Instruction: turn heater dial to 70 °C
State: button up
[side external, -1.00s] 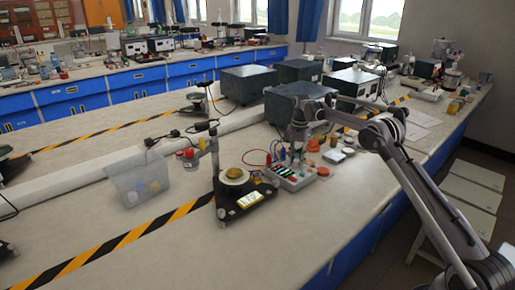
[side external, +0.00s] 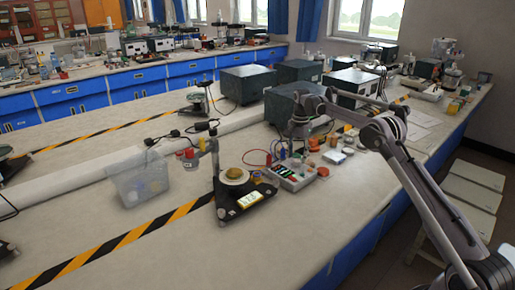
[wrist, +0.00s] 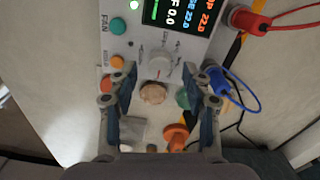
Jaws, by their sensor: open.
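The heater control box (wrist: 150,30) lies below my gripper in the wrist view, and it also shows on the bench in the side view (side external: 291,179). Its pale dial (wrist: 160,63) sits near the box's lower edge, between and a little beyond my fingertips. The lit display (wrist: 185,12) shows 22.0 in two places and 0.0. My gripper (wrist: 160,86) is open and empty, its two fingers apart on either side of the dial's line. In the side view my gripper (side external: 298,150) hangs above the box. The dial's exact setting is too small to read.
A green button (wrist: 117,26) and an orange button (wrist: 117,62) sit left of the dial. Red (wrist: 250,22) and blue (wrist: 218,82) plugs with cables stand at the right. A balance-like device (side external: 240,195) and a clear bin (side external: 138,180) stand left of the box.

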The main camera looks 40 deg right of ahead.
aim_at(297, 160)
notch_tip(297, 160, up, 10)
dwell(0.6)
jog(key=shift+r, duration=0.15)
